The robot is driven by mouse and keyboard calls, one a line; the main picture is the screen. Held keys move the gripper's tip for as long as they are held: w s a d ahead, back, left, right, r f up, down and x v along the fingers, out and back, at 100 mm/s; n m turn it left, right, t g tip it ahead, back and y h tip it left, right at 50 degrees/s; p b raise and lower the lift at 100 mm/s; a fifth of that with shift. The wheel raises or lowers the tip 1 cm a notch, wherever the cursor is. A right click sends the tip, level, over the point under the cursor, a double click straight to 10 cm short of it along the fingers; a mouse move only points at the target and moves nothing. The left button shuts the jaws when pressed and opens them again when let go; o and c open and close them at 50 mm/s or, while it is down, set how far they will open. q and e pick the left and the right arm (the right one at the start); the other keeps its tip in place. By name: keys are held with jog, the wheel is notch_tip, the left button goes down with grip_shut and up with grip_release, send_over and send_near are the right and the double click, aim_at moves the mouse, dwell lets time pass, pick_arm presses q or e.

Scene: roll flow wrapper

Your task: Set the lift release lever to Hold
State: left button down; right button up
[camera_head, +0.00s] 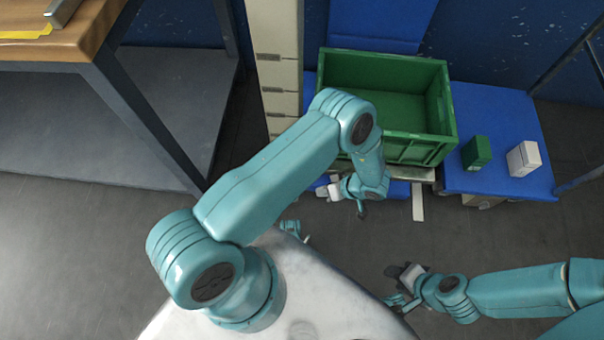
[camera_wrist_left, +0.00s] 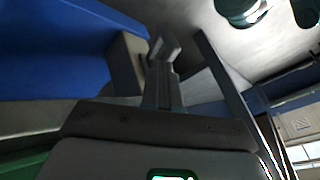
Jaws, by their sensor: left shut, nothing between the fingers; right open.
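I cannot make out the lift release lever or any Hold marking in either view. My left gripper (camera_head: 322,190) is below the front left side of the green crate, beside the low blue surface. In the left wrist view its fingers (camera_wrist_left: 165,65) are together with nothing between them. A beige block (camera_wrist_left: 128,62) at a blue panel's end shows just behind the fingertips; I cannot tell if they touch. My right gripper (camera_head: 393,271) is open and empty over the floor, apart from the crate stand. My left arm hides part of the crate's front.
The green crate (camera_head: 447,105) is empty. A green box (camera_head: 477,153) and a white box (camera_head: 523,158) sit on the blue table (camera_head: 495,105). A beige cabinet (camera_head: 274,60) stands left of the crate, a wooden workbench (camera_head: 75,40) further left.

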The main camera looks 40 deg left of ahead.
pick_arm(q)
jog(key=shift+f, duration=0.1)
jog(key=b+x, duration=0.3)
jog(key=x, duration=0.6)
jog(key=shift+a+f, duration=0.2)
jog(key=shift+f, duration=0.15)
jog(key=shift+s, duration=0.2)
